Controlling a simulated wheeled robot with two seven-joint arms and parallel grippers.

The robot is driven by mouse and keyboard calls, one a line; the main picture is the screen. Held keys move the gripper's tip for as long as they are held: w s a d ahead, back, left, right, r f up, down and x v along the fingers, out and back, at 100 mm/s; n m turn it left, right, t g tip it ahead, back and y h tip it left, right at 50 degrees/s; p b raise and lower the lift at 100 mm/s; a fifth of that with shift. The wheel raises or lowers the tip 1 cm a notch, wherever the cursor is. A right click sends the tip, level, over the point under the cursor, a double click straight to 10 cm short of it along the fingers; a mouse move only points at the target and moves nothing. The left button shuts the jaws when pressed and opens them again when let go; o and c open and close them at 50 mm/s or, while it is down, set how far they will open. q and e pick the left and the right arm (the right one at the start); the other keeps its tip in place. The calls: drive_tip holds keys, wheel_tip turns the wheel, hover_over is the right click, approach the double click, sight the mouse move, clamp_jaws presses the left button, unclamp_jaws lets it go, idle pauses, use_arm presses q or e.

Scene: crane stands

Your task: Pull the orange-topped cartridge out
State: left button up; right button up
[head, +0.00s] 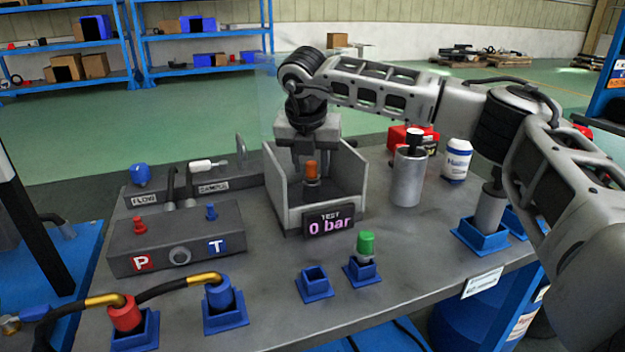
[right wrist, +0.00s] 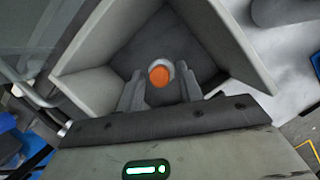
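The orange-topped cartridge (head: 312,172) stands upright inside an open-topped grey box (head: 285,212) with a display reading "TEST 0 bar" (head: 331,223). My right gripper (head: 309,158) reaches down into the box from above, over the cartridge. In the right wrist view the round orange top (right wrist: 160,76) shows between the two spread fingers of the right gripper (right wrist: 160,88), with a gap on both sides. My left gripper is not in view.
A green-topped cartridge (head: 365,246) stands in a blue holder, beside an empty blue holder (head: 315,283). A grey cylinder (head: 408,178) and a white bottle (head: 457,160) stand right of the box. A block marked P and T (head: 165,240) is at left, with hoses in front.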

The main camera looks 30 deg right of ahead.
sight(311, 164)
clamp_jaws()
drive_tip(key=shift+r, duration=0.2)
drive_tip(key=shift+r, duration=0.1)
drive_tip(key=shift+r+p, duration=1.4)
drive_tip(key=shift+r, duration=0.5)
drive_tip(key=shift+w+r+p, duration=0.2)
drive_tip(key=shift+r+p, duration=0.2)
drive_tip(key=shift+r, duration=0.15)
drive_tip(key=shift+w+r+p, duration=0.15)
drive_tip(key=shift+r+p, duration=0.2)
drive_tip(key=shift+r, duration=0.45)
drive_tip(key=shift+s+r, duration=0.35)
drive_tip(key=shift+s, duration=0.05)
drive_tip(key=shift+f, duration=0.3)
